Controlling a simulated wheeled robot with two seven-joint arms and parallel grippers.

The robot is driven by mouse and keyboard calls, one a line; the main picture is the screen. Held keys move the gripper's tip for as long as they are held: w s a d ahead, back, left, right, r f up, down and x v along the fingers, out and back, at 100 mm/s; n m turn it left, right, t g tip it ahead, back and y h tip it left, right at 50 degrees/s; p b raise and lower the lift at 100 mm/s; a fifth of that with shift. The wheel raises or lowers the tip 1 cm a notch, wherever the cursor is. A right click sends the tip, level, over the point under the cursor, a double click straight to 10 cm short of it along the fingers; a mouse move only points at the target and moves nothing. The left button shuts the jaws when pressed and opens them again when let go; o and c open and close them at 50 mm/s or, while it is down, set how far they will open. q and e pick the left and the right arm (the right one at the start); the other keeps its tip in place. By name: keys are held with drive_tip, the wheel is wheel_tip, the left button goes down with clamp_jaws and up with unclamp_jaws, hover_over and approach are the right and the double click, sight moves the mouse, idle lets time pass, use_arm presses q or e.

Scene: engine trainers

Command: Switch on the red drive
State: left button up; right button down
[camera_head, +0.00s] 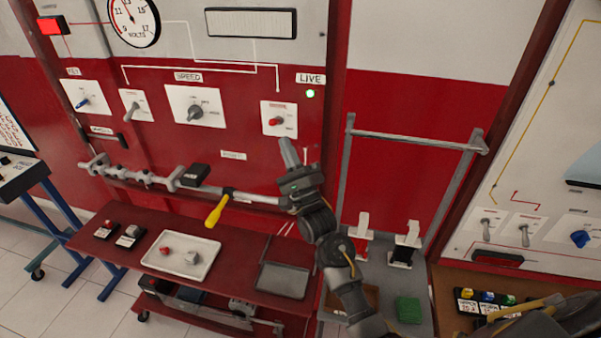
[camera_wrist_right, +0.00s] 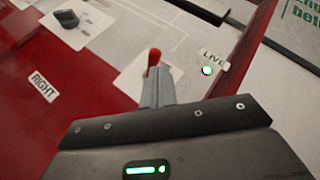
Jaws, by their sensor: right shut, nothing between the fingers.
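The red-knobbed switch (camera_head: 276,120) sits on a white plate on the red panel, below and left of the LIVE label. In the right wrist view its red tip (camera_wrist_right: 154,57) shows just past my fingertips; its lower part is hidden. My right gripper (camera_head: 288,150) is shut and empty, pointing up at the switch from just below it. In the right wrist view the closed fingers (camera_wrist_right: 157,88) overlap the switch; I cannot tell whether they touch it. The green LIVE lamp (camera_head: 311,94) is lit. My left gripper is not in view.
The SPEED knob (camera_head: 196,113) and a grey toggle (camera_head: 135,105) are left of the switch. Below are a grey rail with a yellow-handled tool (camera_head: 217,210), a red bench with a white tray (camera_head: 152,262) and a grey tray (camera_head: 283,280). A grey frame (camera_head: 415,139) stands right.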

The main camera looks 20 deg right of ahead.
drive_tip(key=s+f+b, duration=0.1)
drive_tip(key=s+b, duration=0.2)
drive_tip(key=s, duration=0.8)
drive_tip(key=shift+a+f, duration=0.25)
drive_tip(key=shift+f, duration=0.1)
